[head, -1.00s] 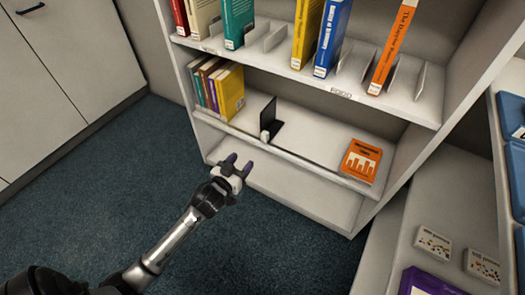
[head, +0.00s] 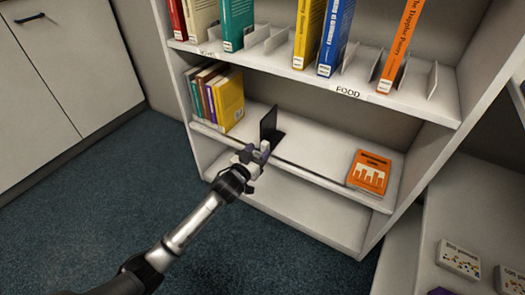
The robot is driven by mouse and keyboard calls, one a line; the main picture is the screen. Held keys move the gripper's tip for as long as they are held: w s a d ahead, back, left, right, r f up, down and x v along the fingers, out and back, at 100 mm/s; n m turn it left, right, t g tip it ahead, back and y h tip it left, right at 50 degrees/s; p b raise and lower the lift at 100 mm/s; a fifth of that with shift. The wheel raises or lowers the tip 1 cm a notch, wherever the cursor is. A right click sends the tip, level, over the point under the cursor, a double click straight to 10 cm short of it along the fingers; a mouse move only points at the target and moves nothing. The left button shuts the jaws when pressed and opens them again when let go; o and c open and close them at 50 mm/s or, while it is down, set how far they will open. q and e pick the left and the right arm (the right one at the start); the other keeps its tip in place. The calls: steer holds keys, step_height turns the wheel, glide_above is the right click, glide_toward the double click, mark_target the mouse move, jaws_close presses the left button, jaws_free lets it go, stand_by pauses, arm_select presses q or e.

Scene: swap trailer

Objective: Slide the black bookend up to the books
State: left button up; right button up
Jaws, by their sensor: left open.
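The black bookend (head: 268,123) stands upright on the middle shelf, to the right of a row of books. The books (head: 217,95) stand upright at the left end of that shelf, with a yellow one outermost, and a gap of bare shelf lies between them and the bookend. My left gripper (head: 257,151) is at the shelf's front edge, right in front of the bookend. It is open and hides the bookend's lower front part. I cannot tell whether its fingers touch the bookend. My right gripper is not in view.
An orange book (head: 369,172) lies flat at the right of the middle shelf (head: 315,155). The upper shelf (head: 300,72) holds upright books and dividers above. A grey cabinet (head: 65,75) stands at the left.

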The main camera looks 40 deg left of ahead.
mark_target(263, 146)
arm_select(q)
steer(key=shift+w+a+b, duration=0.15)
steer(key=shift+w+b, duration=0.1)
steer(key=shift+w, duration=0.6)
steer(key=shift+w+a+b, duration=0.1)
steer(key=shift+w+b, duration=0.15)
steer(key=shift+w, duration=0.55)
steer(key=shift+c, duration=0.2)
jaws_close()
